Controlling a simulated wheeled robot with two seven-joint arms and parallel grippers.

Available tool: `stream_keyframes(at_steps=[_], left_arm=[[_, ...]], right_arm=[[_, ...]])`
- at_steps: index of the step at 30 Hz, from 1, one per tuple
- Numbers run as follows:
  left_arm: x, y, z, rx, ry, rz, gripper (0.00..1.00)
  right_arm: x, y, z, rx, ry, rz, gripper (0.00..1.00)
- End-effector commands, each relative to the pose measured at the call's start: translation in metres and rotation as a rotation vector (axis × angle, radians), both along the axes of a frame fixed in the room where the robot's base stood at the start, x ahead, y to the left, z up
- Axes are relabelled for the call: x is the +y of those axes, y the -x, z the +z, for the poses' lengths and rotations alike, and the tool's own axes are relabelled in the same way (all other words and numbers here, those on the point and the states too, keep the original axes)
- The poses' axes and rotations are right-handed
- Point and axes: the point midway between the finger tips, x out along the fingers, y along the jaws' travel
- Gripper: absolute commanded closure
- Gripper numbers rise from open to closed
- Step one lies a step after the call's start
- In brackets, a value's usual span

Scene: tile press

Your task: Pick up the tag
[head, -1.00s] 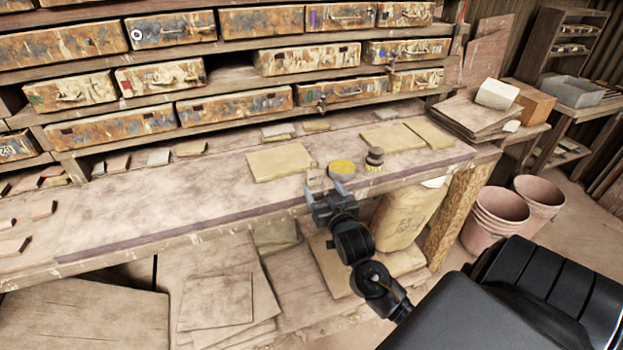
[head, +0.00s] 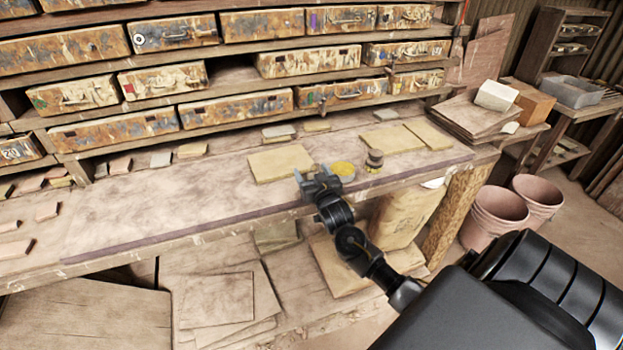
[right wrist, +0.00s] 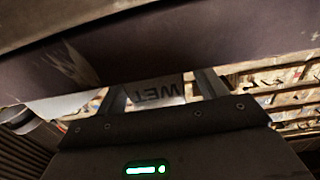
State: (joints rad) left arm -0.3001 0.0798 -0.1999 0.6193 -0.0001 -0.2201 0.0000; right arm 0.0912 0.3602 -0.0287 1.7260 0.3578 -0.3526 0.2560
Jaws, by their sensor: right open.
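The tag (right wrist: 158,92) shows in the right wrist view as a small pale piece with "WET" on it, upside down in that picture. It lies between the two fingers of my right gripper (right wrist: 162,90), which are apart. In the head view my right gripper (head: 312,176) is at the front edge of the bench (head: 210,195), just left of a yellow-topped round tin. There the gripper covers most or all of the tag. I cannot tell whether the fingers touch it. My left gripper is not in view.
The yellow-topped tin (head: 343,169) and a small dark round object (head: 374,160) stand close to the right of the gripper. A tan slab (head: 280,163) lies behind it. Shelves of stained drawers (head: 235,105) rise at the back. The bench's left-middle surface is mostly clear.

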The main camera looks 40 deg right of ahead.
Motion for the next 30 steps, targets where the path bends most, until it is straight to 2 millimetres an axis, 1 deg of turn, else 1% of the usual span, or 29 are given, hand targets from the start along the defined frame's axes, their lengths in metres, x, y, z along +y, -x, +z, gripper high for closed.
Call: stream_keyframes(at_steps=[5,15,16,25,28,30], left_arm=[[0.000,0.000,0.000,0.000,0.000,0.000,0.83],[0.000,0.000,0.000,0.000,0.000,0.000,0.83],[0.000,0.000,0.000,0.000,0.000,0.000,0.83],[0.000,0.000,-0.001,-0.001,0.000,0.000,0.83],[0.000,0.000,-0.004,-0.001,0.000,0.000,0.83],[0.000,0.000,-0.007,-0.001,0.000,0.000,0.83]], right_arm=[[0.000,0.000,0.000,0.000,0.000,0.000,0.29],[0.000,0.000,0.000,0.000,0.001,0.001,0.74],[0.001,0.000,0.000,0.000,0.001,0.001,0.77],[0.000,0.000,0.002,-0.002,0.001,0.001,0.77],[0.001,0.000,0.009,-0.004,0.001,0.001,0.77],[0.000,0.000,0.017,-0.005,0.002,0.001,0.77]])
